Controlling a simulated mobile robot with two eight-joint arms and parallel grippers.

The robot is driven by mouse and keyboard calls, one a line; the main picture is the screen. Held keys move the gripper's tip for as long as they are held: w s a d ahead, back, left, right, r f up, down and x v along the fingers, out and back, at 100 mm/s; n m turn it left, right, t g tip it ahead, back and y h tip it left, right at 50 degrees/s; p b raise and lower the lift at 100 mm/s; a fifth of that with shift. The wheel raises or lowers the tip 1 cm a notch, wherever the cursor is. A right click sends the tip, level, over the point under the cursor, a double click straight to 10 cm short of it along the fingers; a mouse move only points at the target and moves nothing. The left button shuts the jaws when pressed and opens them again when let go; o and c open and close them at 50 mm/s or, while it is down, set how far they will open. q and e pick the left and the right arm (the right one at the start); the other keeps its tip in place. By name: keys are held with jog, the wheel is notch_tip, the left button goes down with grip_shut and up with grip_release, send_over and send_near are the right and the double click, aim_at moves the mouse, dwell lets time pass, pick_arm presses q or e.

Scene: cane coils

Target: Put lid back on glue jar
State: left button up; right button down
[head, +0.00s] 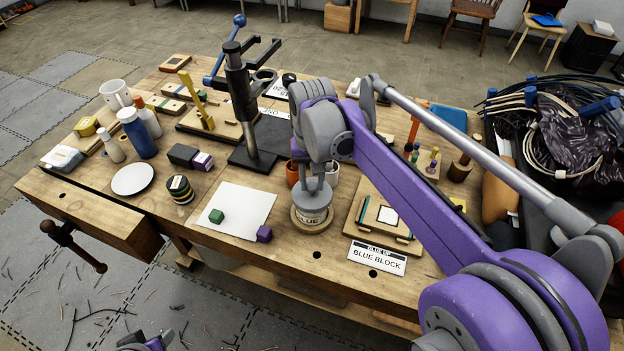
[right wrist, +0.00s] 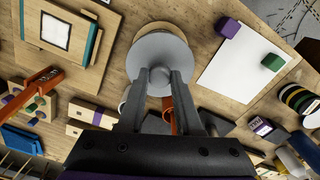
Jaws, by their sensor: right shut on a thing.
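The glue jar (head: 312,216), with a pale "GLUE" label, stands upright on a round wooden coaster (head: 298,226) near the bench's front edge. My right gripper (head: 314,182) is directly above the jar, pointing down, shut on the grey lid (head: 313,196). In the right wrist view the lid (right wrist: 150,62) is a round grey disc at the fingertips of the right gripper (right wrist: 158,80), and it hides most of the jar. The lid is over the jar's mouth; I cannot tell whether it is fully seated. Part of my left gripper (head: 150,342) shows at the bottom edge, its fingers unclear.
A white sheet (head: 240,200) with a green block (head: 216,216) and a purple block (head: 264,233) lies left of the jar. A wooden frame jig (head: 372,190) and a "BLUE BLOCK" card (head: 377,256) are at right. Cups stand close behind the jar. A black press (head: 240,95) stands farther back.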

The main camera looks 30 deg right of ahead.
jog(key=shift+c, duration=0.2)
grip_release()
dwell(0.3)
pick_arm(q)
jog(key=shift+r, duration=0.1)
pick_arm(e)
jog(key=shift+r, duration=0.1)
jog(key=shift+r+p, duration=1.1)
jog(key=shift+r, duration=1.1)
jog(key=shift+r+p, duration=0.55)
jog(key=shift+r, duration=0.7)
pick_arm(q)
jog(key=shift+t, duration=0.3)
jog(key=w+r, duration=0.1)
jog(key=r, duration=0.2)
jog(key=w+r, duration=0.1)
jog(key=shift+w+r, duration=0.35)
jog(key=shift+r, duration=0.05)
pick_arm(e)
jog(key=shift+w, duration=0.1)
